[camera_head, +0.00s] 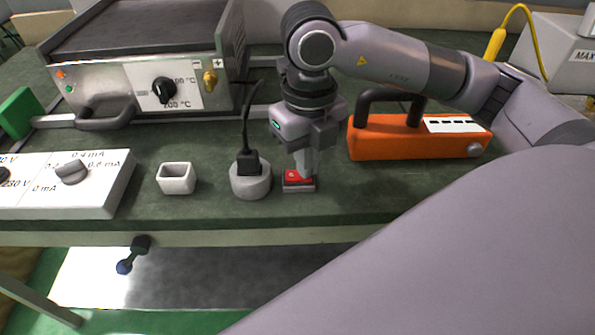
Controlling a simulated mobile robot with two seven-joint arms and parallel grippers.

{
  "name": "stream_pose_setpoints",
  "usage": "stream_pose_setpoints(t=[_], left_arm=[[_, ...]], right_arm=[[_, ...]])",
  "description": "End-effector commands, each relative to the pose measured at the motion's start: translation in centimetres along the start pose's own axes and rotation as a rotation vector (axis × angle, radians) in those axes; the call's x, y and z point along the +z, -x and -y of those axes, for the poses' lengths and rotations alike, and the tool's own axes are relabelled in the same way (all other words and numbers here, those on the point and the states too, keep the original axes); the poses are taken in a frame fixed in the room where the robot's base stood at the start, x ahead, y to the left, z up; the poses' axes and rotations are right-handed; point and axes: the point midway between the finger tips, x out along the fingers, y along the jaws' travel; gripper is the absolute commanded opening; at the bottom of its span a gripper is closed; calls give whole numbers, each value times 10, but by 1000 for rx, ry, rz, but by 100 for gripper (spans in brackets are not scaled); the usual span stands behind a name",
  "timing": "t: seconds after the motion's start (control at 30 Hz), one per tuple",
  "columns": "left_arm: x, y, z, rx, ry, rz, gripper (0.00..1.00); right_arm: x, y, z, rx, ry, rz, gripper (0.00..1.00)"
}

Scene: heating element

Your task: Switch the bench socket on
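A red rocker switch (293,176) sits on a small grey base near the bench's front edge. Beside it on the left is a round grey socket (250,187) with a black plug (247,163) standing in it. My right gripper (305,173) points down directly over the switch, its fingers together with nothing visible between them. The fingertips overlap the back right part of the switch; I cannot tell whether they press it or hover just above. The switch's right part is partly hidden, so its position is unclear. My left gripper is not in view.
A hotplate device (130,80) with a black knob stands at the back left. A white meter box (100,195) is at the left, and a small white cup (176,179) stands left of the socket. An orange device (420,143) with a dark handle is right of my gripper.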

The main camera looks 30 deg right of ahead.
Motion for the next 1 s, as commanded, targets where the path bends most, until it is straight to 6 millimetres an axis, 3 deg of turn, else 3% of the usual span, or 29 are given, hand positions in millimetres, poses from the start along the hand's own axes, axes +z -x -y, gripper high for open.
stream_pose_setpoints(t=[0.37, 1.0], left_arm=[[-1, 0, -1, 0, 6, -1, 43], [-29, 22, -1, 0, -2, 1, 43]], right_arm=[[0, 1, 0, 0, 0, -2, 0], [0, 53, 0, 0, 0, 0, 0]])
